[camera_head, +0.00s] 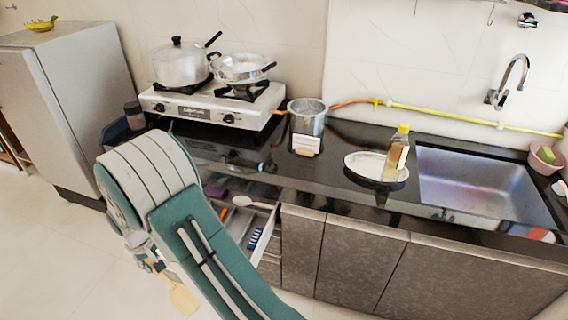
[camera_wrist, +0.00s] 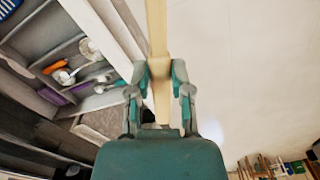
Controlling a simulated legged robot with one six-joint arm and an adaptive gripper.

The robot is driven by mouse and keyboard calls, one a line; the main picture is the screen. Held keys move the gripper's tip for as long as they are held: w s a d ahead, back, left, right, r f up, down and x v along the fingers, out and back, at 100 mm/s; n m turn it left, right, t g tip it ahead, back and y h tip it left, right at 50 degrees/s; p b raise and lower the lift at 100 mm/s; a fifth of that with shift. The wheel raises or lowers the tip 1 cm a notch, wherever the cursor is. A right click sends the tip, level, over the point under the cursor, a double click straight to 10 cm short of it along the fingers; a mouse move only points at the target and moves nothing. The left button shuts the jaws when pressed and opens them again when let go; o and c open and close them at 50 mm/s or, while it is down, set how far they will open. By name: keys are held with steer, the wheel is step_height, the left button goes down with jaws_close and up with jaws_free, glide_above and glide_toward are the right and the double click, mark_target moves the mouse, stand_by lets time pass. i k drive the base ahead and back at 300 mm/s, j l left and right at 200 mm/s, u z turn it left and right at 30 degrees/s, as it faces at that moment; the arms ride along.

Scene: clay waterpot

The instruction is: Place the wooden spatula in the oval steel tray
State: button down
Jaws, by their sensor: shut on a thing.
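The wooden spatula (camera_head: 184,298) hangs low at the left, below my arm and in front of the counter. In the wrist view its pale handle (camera_wrist: 156,28) runs between the fingers of my gripper (camera_wrist: 160,72). My gripper is shut on the handle. In the head view my gripper (camera_head: 150,262) is partly hidden by my own arm. The oval steel tray (camera_head: 362,164) lies on the dark counter left of the sink, well to the right of and above the spatula. A bottle with a yellow cap (camera_head: 398,155) stands at the tray's right end.
An open drawer (camera_head: 268,238) with utensils sticks out beside my arm; it also shows in the wrist view (camera_wrist: 128,32). A metal pot (camera_head: 308,122) stands between the stove (camera_head: 215,105) and the tray. The sink (camera_head: 480,185) lies to the right.

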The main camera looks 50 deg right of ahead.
mark_target(359, 173)
steer(key=k+j+z, duration=0.1)
steer(key=z, duration=1)
